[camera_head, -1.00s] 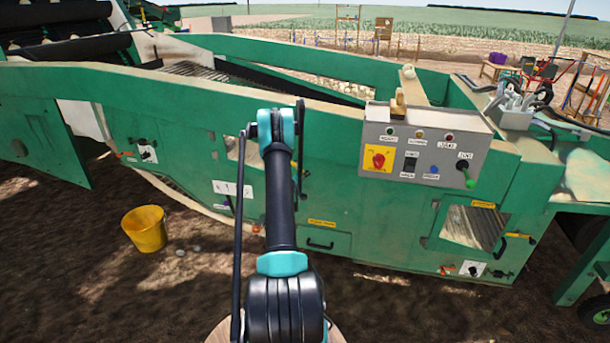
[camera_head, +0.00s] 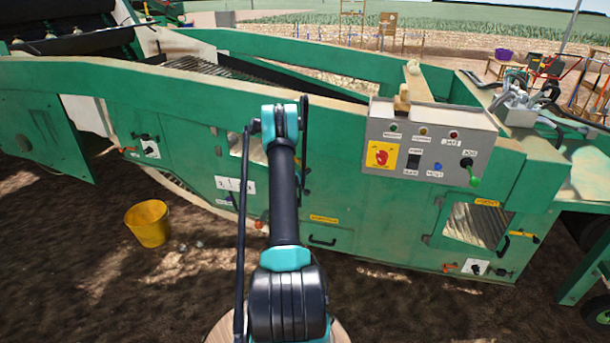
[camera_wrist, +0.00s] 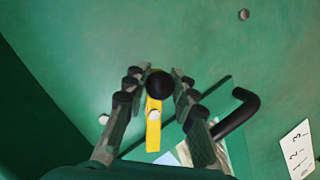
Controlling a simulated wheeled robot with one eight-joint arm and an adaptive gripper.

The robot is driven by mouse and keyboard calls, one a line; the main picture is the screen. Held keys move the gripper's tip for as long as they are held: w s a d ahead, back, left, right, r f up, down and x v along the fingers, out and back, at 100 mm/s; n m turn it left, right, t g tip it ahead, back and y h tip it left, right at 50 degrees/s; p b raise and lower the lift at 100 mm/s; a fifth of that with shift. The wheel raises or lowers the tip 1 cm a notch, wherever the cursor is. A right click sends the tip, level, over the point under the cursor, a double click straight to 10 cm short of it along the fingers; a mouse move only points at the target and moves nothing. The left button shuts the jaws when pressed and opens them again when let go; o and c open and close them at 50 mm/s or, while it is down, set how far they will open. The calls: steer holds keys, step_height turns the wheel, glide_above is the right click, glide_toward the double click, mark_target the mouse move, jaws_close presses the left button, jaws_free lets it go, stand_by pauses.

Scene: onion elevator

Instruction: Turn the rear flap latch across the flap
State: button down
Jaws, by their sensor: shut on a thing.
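In the wrist view, a yellow latch bar (camera_wrist: 153,132) with a round black knob (camera_wrist: 160,84) and a pale pivot bolt lies on the green panel. My gripper (camera_wrist: 160,82) is shut on the knob, one finger on each side. The bar runs nearly upright in this view, tilted slightly. A dark slanting line passes by its lower part; I cannot tell whether the bar crosses the flap's edge. A bent black handle (camera_wrist: 239,113) is just right of the gripper. In the head view my arm hides the gripper and this latch.
A white number label (camera_wrist: 298,148) is at the wrist view's right edge. In the head view, a control box (camera_head: 430,142) sits right of my arm. Another flap (camera_head: 477,224) with a yellow latch (camera_head: 525,236) is farther right. A yellow bucket (camera_head: 148,224) stands on the soil at left.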

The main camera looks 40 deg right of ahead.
steer(key=n, duration=0.1)
steer(key=r+n+h, duration=0.1)
steer(key=shift+s+d+r+n+g, duration=0.15)
steer(key=shift+s+d+n+g, duration=0.05)
steer(key=shift+s+n+g, duration=0.1)
steer(key=shift+s+d+r+n+g+h, duration=0.15)
steer(key=shift+r+n+h, duration=0.25)
steer(key=shift+n, duration=0.4)
steer(key=shift+w+a+r+n+g+h, duration=0.15)
steer(key=shift+r+n+h, duration=0.25)
steer(key=shift+n, duration=0.4)
steer(key=shift+s+d+r, duration=0.1)
steer(key=c, duration=1.2)
jaws_free()
steer(key=v, duration=0.7)
steer(key=shift+a, duration=0.25)
